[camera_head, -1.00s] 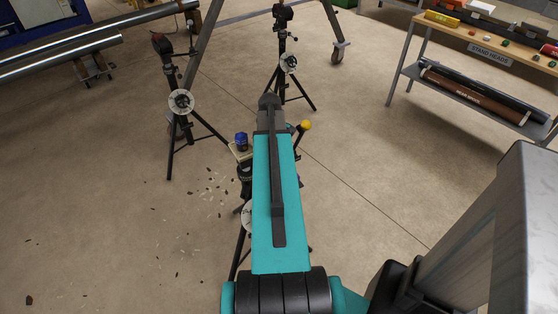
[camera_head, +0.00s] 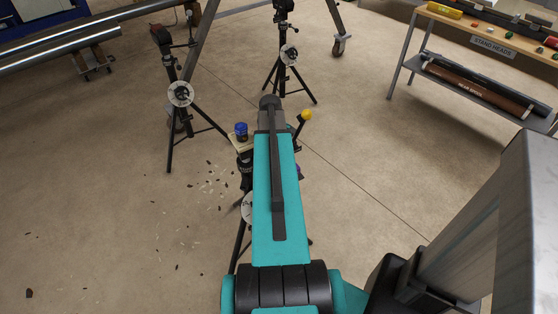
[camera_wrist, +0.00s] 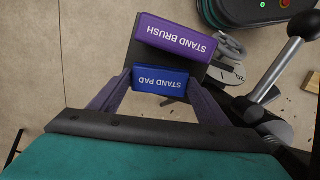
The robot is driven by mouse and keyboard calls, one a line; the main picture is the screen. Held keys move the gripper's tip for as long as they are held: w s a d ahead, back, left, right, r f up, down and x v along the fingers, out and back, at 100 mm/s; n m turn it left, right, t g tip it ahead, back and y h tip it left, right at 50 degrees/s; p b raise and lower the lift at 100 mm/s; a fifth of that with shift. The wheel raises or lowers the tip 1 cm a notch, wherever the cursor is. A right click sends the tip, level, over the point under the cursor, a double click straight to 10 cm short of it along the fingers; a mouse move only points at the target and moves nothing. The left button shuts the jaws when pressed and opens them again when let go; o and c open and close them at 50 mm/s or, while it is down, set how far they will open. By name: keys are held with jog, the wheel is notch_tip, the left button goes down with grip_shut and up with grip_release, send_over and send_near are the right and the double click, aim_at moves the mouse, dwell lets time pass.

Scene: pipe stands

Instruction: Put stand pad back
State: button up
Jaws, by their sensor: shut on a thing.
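In the wrist view, a blue block labelled STAND PAD (camera_wrist: 161,80) sits between the two fingers of my gripper (camera_wrist: 160,95). The fingers are shut on its sides. A purple block labelled STAND BRUSH (camera_wrist: 175,38) lies just beyond it, over a dark surface (camera_wrist: 191,69). I cannot tell whether the pad touches that surface. In the head view, my arm hides the gripper and the pad.
A lever with a ball end (camera_wrist: 302,26) is close on the right in the wrist view. Tripod stands (camera_head: 181,94) and (camera_head: 289,53) stand beyond my arm. A STAND HEADS bench (camera_head: 465,35) is at upper right. Debris (camera_head: 212,185) lies left of my arm.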

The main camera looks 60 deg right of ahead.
jog(key=shift+f, duration=0.2)
dwell(0.4)
jog(key=o, duration=0.6)
jog(key=shift+c, duration=0.2)
jog(key=shift+o, duration=0.2)
jog(key=o, duration=0.5)
jog(key=shift+r, duration=0.1)
jog(key=shift+w+d+r+p, duration=0.1)
jog(key=shift+w+r+p, duration=0.1)
jog(key=shift+r+p, duration=0.8)
jog(key=shift+w+r+p, duration=0.15)
jog(key=shift+r+p, duration=0.6)
jog(key=shift+r, duration=0.5)
jog(key=shift+w+d+r+p, duration=0.1)
jog(key=shift+w+r+p, duration=0.1)
jog(key=shift+r+p, duration=0.8)
jog(key=shift+r, duration=0.1)
